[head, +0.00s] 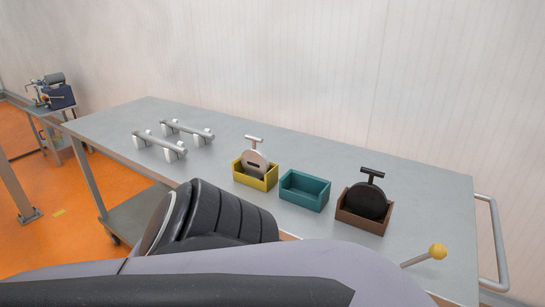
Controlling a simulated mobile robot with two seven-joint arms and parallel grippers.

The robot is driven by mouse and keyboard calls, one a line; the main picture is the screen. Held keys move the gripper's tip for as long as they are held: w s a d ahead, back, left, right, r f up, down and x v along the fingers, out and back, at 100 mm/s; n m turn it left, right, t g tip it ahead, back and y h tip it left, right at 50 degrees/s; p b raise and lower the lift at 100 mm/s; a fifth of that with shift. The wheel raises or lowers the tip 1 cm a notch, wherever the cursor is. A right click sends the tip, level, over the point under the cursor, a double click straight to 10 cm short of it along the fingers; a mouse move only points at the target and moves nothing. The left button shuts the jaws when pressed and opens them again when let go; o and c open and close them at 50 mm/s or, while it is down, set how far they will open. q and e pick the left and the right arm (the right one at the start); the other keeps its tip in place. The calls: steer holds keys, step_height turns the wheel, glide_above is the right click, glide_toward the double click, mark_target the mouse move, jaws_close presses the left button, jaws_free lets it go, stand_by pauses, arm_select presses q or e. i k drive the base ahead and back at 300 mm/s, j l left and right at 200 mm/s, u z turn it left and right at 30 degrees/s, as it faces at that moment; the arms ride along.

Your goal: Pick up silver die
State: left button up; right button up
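The silver die (255,162) is a round disc with a slot and a T-shaped handle on top. It stands upright in the yellow box (266,184) on the grey table (330,153). A black die (366,200) with a similar T-handle stands in the brown box (359,221). A teal box (304,191) between them looks empty. One of my arms fills the lower foreground in the head view and hides the table's near edge. Neither gripper can be seen.
Two metal bars on white supports (173,155) lie at the table's left. A yellow ball-tipped lever (437,251) rises at the lower right. A metal rail (494,240) runs along the right end. A smaller bench with a machine (58,95) stands far left. The table's back is clear.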

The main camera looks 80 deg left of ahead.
mark_target(255, 162)
steer(key=k+j+z, duration=0.35)
steer(key=k+j, duration=0.35)
steer(key=k, duration=0.2)
steer(key=k+j+z, duration=0.15)
steer(key=k+j, duration=0.1)
steer(key=k, duration=0.1)
